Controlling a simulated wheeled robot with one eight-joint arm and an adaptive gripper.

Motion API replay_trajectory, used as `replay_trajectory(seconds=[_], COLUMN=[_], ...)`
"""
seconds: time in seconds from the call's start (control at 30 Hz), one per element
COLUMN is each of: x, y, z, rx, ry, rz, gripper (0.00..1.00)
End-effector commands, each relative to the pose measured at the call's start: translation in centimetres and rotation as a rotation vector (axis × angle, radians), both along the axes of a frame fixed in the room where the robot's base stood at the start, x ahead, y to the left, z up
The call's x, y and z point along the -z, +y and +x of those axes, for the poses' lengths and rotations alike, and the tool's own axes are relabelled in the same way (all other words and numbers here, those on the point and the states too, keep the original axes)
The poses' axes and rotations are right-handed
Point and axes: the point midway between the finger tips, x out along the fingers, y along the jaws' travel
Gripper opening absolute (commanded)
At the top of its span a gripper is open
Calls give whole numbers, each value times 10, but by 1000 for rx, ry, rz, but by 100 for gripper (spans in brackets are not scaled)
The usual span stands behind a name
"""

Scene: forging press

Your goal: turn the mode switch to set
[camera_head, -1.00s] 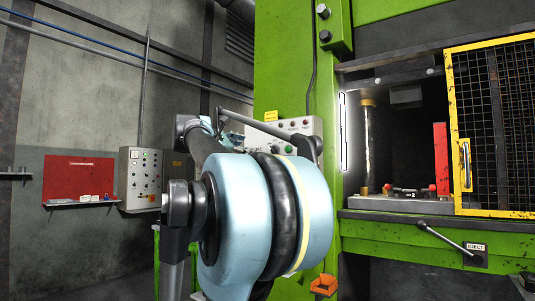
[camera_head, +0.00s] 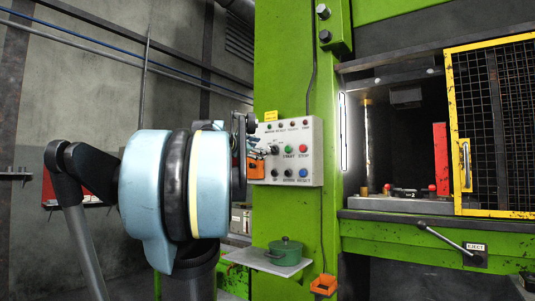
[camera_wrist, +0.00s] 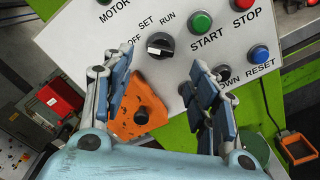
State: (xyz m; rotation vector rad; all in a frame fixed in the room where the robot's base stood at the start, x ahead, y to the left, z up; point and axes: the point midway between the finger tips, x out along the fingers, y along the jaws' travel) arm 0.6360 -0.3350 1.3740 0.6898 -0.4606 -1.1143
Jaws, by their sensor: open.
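The mode switch (camera_wrist: 160,45) is a black round knob on the light grey control panel (camera_wrist: 200,75), with OFF, SET and RUN labels around it. Its white mark lies on the knob's left side, toward OFF. It also shows in the head view (camera_head: 274,150), close to my gripper. My gripper (camera_wrist: 160,72) is open and empty in the wrist view, with the knob just beyond and between its two fingertips, apart from them. In the head view my arm hides much of the gripper.
Green START (camera_wrist: 201,22) and blue RESET (camera_wrist: 260,54) buttons are close on the panel's right. An orange part with holes (camera_wrist: 140,115) shows between my fingers, near the panel's lower left edge. A green pot (camera_head: 285,250) stands on a shelf below the panel.

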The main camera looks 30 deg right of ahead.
Motion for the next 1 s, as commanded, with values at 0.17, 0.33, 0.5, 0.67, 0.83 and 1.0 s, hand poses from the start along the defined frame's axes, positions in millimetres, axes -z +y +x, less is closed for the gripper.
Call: replay_trajectory(seconds=[0.17,0.33,0.5,0.67,0.83,1.0], x=[0,0,0,0,0,0], y=[-24,-47,-64,-72,-74,-73], z=[9,18,26,29,30,30], rx=[3,4,3,1,1,0], ry=[0,0,0,0,0,0], rz=[0,0,0,0,0,0], gripper=[53,53,53,53,53,47])
